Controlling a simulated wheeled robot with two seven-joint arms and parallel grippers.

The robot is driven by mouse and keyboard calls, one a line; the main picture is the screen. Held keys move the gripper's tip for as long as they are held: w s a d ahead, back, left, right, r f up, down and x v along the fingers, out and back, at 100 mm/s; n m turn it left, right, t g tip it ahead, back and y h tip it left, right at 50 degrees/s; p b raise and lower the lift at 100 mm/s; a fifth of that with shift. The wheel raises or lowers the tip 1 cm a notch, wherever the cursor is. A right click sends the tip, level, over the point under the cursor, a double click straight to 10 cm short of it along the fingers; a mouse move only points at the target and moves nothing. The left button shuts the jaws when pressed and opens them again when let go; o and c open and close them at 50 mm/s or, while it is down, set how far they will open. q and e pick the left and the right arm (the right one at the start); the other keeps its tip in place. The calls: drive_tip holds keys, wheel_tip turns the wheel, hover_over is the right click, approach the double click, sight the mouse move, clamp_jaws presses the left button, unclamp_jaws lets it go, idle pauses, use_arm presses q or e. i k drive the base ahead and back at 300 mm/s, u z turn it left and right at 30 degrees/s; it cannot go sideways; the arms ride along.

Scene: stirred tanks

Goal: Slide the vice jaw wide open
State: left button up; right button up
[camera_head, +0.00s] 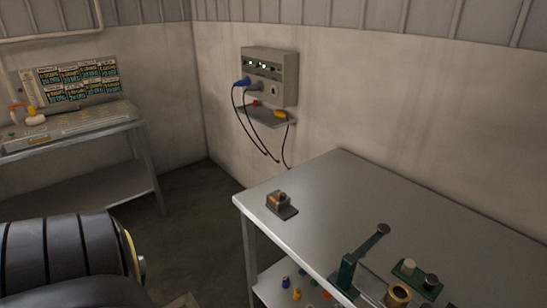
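A green device with a long dark bar or lever (364,252) stands at the front of the grey metal table (330,190). A small brown and grey device on a dark base plate (281,206) sits near the table's left edge. I cannot tell for certain which of these is the vice, and no jaw gap can be made out. Neither of my grippers is in view.
A green block with knobs (417,276) and a brass-coloured ring (398,295) lie at the table's front. Small coloured items (297,294) stand on the shelf below. A wall box (270,75) has hanging cables. The table's middle is clear. Another bench (75,127) stands at left.

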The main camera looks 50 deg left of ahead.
sight(285, 201)
drive_tip(key=z, duration=0.05)
drive_tip(key=k, duration=0.25)
drive_tip(key=u, duration=1.05)
drive_tip(key=i, duration=0.3)
drive_tip(key=u, duration=0.5)
